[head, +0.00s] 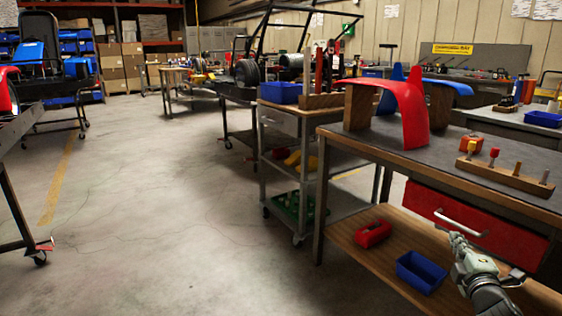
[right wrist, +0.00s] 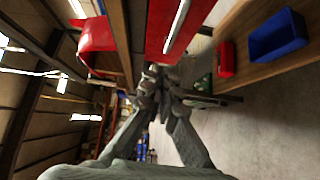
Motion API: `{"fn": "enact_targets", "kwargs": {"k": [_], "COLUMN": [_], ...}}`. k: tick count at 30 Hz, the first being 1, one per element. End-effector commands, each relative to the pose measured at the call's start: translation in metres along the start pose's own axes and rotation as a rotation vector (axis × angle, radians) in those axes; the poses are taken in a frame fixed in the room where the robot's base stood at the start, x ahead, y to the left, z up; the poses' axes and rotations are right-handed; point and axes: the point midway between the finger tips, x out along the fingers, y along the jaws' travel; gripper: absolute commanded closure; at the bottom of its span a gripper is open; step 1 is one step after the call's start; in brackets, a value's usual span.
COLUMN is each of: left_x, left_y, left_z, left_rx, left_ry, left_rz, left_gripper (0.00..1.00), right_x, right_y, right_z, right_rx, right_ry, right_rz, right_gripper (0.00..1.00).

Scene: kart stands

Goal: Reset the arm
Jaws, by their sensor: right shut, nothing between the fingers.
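My right gripper (head: 456,240) is at the lower right of the head view, in front of the workbench's red drawer (head: 475,220) and just below its metal handle (head: 461,222). Its fingers are together with nothing between them. In the right wrist view its fingers (right wrist: 157,80) reach away from the camera, with the red drawer (right wrist: 168,30) above and beside them. I cannot tell from these views whether the fingers touch the drawer. My left gripper is not in view.
The workbench top holds a red fender (head: 405,105) and a wooden peg block (head: 503,180). The floor (head: 170,220) at left centre is clear.

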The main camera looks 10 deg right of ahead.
Motion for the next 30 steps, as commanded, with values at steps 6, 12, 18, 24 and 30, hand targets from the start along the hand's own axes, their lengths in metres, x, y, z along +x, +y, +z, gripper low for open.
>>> {"fn": "enact_targets", "kwargs": {"k": [6, 12, 18, 24, 30], "left_x": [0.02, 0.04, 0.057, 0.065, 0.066], "left_y": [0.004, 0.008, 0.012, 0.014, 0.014], "left_z": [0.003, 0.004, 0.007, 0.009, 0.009], "left_rx": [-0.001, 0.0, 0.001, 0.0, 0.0], "left_ry": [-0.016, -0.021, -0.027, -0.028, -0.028], "left_rz": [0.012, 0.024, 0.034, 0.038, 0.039], "left_gripper": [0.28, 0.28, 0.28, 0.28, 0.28], "right_x": [-0.063, -0.172, -0.285, -0.345, -0.351], "right_y": [-0.1, -0.2, -0.254, -0.269, -0.271], "right_z": [-0.029, -0.07, -0.111, -0.131, -0.133], "right_rx": [0.3, 0.606, 0.791, 0.857, 0.864], "right_ry": [-0.118, -0.323, -0.531, -0.65, -0.664], "right_rz": [-0.292, -0.649, -0.941, -1.085, -1.1], "right_gripper": [1.0, 1.0, 1.0, 1.0, 1.0]}}
